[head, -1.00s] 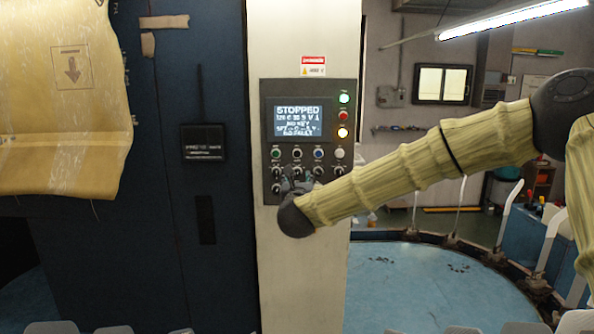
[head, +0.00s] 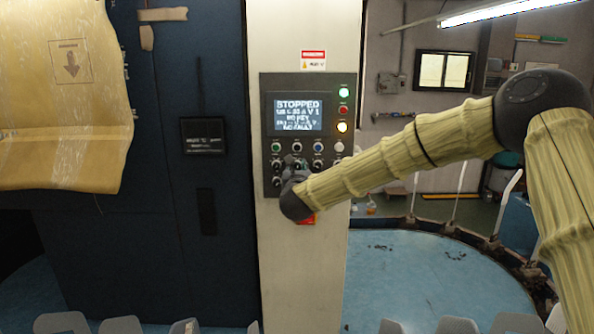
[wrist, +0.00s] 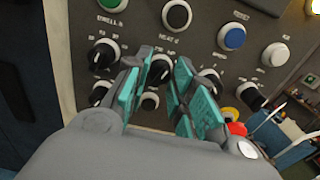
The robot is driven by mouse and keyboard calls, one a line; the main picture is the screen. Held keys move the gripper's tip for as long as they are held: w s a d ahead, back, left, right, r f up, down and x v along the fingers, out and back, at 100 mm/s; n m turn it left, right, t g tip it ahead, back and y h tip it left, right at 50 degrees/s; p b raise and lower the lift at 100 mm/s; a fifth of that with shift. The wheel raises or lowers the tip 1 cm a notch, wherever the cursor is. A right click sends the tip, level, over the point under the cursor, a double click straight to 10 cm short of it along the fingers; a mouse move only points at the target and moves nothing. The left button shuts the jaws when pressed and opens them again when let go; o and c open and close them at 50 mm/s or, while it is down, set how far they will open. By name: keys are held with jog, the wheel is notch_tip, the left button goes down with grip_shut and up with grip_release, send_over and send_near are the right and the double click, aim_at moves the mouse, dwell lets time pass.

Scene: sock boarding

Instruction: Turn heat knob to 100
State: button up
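The control panel (head: 334,178) is dark grey, with a lit screen (head: 298,115) reading STOPPED. In the wrist view, a black knob with a white ring (wrist: 160,69) lies between the fingertips of my gripper (wrist: 163,62). The fingers have teal pads and stand apart on either side of this knob; I cannot tell whether they touch it. A label above looks like HEAT, but I cannot tell for sure which knob it belongs to. The knob's setting is not readable.
A similar knob (wrist: 103,53) sits left of the fingers and a smaller one (wrist: 149,102) sits below between them. A red button (wrist: 236,129) is close to the right finger.

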grip_shut()
jog(key=shift+f+n+b, duration=0.15)
jog(key=shift+n+b, duration=0.25)
jog(key=shift+b, duration=0.55)
jog(key=n+b, duration=1.3)
jog(key=n, duration=0.2)
jog(key=shift+d+b, duration=0.1)
jog(key=shift+b, duration=0.25)
jog(key=o, duration=0.6)
grip_release()
jog(key=shift+r, duration=0.2)
